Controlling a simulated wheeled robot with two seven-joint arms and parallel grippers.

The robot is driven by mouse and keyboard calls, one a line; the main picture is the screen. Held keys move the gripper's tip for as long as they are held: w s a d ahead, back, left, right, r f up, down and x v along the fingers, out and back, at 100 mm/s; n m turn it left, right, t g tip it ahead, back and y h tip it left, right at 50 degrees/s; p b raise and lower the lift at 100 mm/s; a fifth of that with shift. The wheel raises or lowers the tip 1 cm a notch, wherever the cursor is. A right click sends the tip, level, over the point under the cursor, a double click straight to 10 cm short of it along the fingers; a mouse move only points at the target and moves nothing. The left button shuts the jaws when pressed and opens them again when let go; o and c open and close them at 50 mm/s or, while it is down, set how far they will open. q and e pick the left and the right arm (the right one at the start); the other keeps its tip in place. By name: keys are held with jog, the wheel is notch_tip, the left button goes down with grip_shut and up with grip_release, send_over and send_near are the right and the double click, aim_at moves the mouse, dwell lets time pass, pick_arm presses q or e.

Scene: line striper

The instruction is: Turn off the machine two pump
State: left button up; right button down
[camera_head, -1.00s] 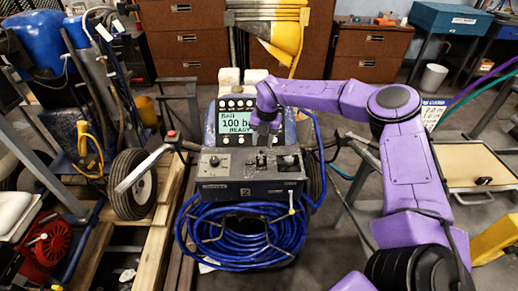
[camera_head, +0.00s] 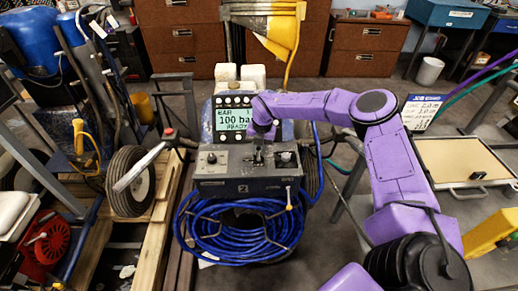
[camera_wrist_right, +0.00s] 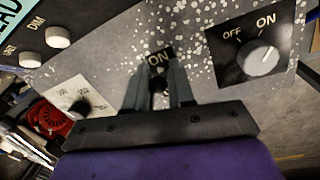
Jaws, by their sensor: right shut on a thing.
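The machine marked 2 (camera_head: 222,188) stands in the middle of the head view, with a lit screen (camera_head: 236,122) reading "100" and "READY". My right gripper (camera_head: 258,155) reaches its control panel from the right. My left gripper is not in view.
A coiled blue hose (camera_head: 205,232) hangs on the machine's front. Handlebars (camera_head: 140,168) stick out to the left. A wheel (camera_head: 131,182) and wooden pallet (camera_head: 160,215) lie left. Another small dial (camera_wrist_right: 80,106) sits on the panel's left. Brown cabinets (camera_head: 187,40) stand behind.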

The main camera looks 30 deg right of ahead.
aim_at(258, 156)
jog(key=shift+s+a+t+h+b, duration=0.25)
jog(key=shift+t+h+b, duration=0.15)
jog(key=shift+t+b, duration=0.35)
jog(key=t+h+b, duration=0.1)
jog(key=t+b, duration=0.1)
jog(key=b, duration=0.2)
jog(key=s+a+t+h+b, duration=0.1)
jog(key=t+b, duration=0.1)
jog(key=b, duration=0.3)
jog(key=s+t+h+b, duration=0.1)
jog(key=t+b, duration=0.1)
jog(key=b, duration=0.2)
jog(key=shift+s+a+f+h+b, duration=0.15)
jog(key=shift+f+h+b, duration=0.15)
jog(key=shift+b, duration=0.1)
jog(key=shift+s+r+t+h+b, duration=0.25)
jog(key=shift+t+b, duration=0.3)
jog(key=shift+b, duration=0.3)
jog(key=shift+w, duration=0.1)
jog(key=c, duration=1.1)
grip_release()
jog(key=shift+a, duration=0.1)
jog(key=shift+o, duration=0.2)
